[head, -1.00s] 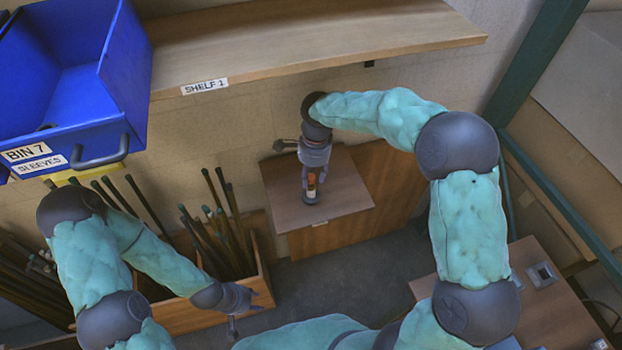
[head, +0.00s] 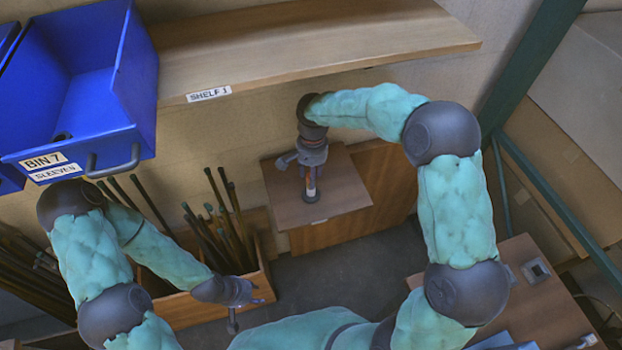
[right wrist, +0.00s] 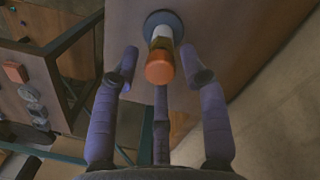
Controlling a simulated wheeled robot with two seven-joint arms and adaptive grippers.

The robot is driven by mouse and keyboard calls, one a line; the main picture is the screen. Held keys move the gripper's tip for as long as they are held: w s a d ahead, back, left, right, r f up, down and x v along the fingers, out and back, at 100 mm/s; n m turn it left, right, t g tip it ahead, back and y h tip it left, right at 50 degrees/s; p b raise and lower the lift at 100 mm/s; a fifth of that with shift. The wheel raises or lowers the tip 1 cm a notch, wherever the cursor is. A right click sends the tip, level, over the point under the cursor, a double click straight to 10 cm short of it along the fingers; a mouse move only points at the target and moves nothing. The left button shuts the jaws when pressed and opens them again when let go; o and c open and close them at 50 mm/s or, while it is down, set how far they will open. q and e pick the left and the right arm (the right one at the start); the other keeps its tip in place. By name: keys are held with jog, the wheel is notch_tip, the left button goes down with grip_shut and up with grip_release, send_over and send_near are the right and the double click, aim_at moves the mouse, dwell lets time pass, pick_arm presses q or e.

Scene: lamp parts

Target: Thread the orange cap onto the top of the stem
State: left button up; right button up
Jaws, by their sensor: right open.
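The stem (right wrist: 161,36) stands on a round grey-blue base on a small wooden table, with white and yellowish bands showing. The orange cap (right wrist: 159,69) is at its upper end, nearest the wrist camera; whether it is threaded on I cannot tell. In the head view the stem (head: 311,191) is partly hidden by my right gripper (head: 308,178). My right gripper also shows in the right wrist view (right wrist: 160,62); its fingers are spread around the cap, with gaps at the sides. My left gripper (head: 246,308) is open and empty, beside the wooden box of rods.
The small table (head: 345,190) has bare room around the stem. A shelf (head: 320,45) and blue bin (head: 70,120) are above and behind. A box of dark rods (head: 215,300) is left. Another orange piece (right wrist: 15,72) lies with grey parts on a side table.

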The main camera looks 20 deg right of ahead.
jog(key=n+p, duration=0.2)
jog(key=n, duration=0.4)
jog(key=shift+r+n, duration=0.1)
jog(key=shift+n, duration=0.3)
jog(key=n+p, duration=0.1)
jog(key=n, duration=0.2)
jog(key=shift+a+n+h, duration=0.1)
jog(key=shift+n+h, duration=0.2)
jog(key=shift+n, duration=1.1)
grip_shut()
